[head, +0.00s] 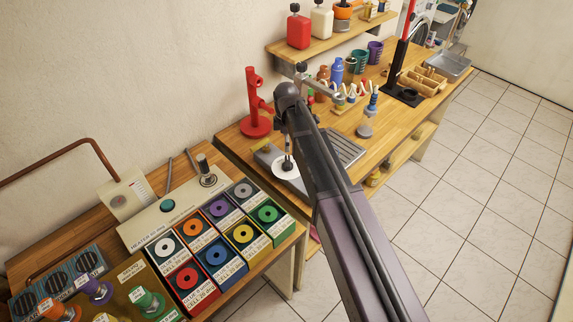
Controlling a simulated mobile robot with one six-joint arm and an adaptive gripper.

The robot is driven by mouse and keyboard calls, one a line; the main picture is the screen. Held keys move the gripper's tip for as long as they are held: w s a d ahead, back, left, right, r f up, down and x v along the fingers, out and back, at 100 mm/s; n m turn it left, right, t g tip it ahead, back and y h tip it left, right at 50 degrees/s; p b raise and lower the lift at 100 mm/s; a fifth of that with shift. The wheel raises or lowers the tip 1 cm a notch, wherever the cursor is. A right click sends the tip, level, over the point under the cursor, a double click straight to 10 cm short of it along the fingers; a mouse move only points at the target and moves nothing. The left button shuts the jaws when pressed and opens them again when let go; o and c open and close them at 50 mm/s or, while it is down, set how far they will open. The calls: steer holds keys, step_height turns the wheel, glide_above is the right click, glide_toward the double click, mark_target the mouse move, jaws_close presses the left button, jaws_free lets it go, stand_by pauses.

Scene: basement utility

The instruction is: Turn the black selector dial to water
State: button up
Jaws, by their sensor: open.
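A round white plate (286,170) with a small dark knob (288,163) at its middle sits on the workbench just left of my arm. It looks like the black selector dial, but it is too small to be sure, and no label or pointer direction is readable. My arm crosses the middle of the picture from the lower right, and its far joint is above the plate. I see no contact with the dial.
A red stand (256,105) stands behind the plate, and a grey ribbed tray (345,147) lies right of it. A board with several coloured cells (210,255) fills the lower left. The wooden bench (404,120) holds bottles and cups. Tiled floor (480,180) is clear at the right.

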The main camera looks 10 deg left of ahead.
mark_target(286, 161)
steer(key=shift+f+b, duration=4.7)
steer(key=shift+f, duration=0.25)
steer(key=c, duration=0.9)
